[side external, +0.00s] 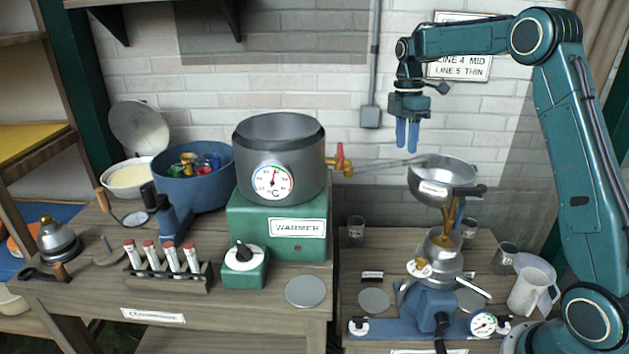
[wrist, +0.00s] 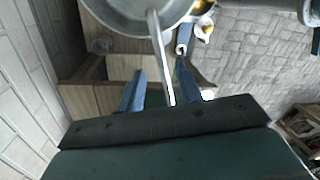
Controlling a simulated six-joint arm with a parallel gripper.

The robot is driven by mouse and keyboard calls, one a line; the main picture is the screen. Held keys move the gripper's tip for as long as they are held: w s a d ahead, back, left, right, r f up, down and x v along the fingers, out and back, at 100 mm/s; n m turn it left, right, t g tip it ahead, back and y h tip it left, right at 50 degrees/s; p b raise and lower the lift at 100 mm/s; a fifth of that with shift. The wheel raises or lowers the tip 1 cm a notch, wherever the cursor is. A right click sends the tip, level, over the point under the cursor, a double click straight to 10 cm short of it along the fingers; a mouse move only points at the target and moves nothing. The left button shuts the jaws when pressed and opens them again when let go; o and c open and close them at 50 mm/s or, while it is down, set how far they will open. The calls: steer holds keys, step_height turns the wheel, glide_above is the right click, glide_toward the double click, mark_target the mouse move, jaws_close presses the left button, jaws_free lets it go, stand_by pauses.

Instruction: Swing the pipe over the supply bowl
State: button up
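The pipe (side external: 385,163) is a thin pale tube running right from a brass tap with a red handle on the warmer pot. Its far end lies across the left rim of the supply bowl (side external: 440,187) in the side view. In the wrist view the pipe (wrist: 160,58) overlaps the metal bowl (wrist: 130,22) and runs down between my fingers. My gripper (side external: 407,148) points down just above the pipe near the bowl's left side. In the wrist view my gripper (wrist: 160,82) is open, its blue fingers apart, with no visible contact with the pipe.
The grey warmer pot (side external: 280,155) with a dial stands on a green base (side external: 280,225) at left. A metal and blue churn (side external: 433,300) stands below the bowl. Cups and a white jug (side external: 530,290) stand to the right. The brick wall is behind.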

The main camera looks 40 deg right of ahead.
step_height(320, 180, up, 10)
steer(key=w, duration=0.1)
steer(key=shift+w+d+r, duration=0.15)
steer(key=shift+w+d, duration=0.05)
steer(key=shift+d, duration=0.1)
stand_by(0.9)
steer(key=shift+a+r, duration=0.1)
stand_by(0.3)
steer(key=s+a+r+m+t+h, duration=0.1)
steer(key=s+a+r+m+t, duration=0.15)
steer(key=s+a, duration=0.35)
steer(key=s+a+r+m+t, duration=0.1)
steer(key=s+a+r+m, duration=0.1)
steer(key=s+a+m, duration=0.35)
steer(key=s+a+f+m+t, duration=0.2)
steer(key=s+a+f, duration=0.2)
steer(key=s, duration=0.4)
steer(key=s+a+f+m+t, duration=0.1)
steer(key=s+a+f+m, duration=0.2)
steer(key=s+f, duration=0.3)
steer(key=s+a, duration=0.1)
steer(key=s, duration=0.2)
steer(key=shift+s+a+t, duration=0.2)
steer(key=shift+a+t, duration=0.1)
steer(key=shift+t, duration=0.05)
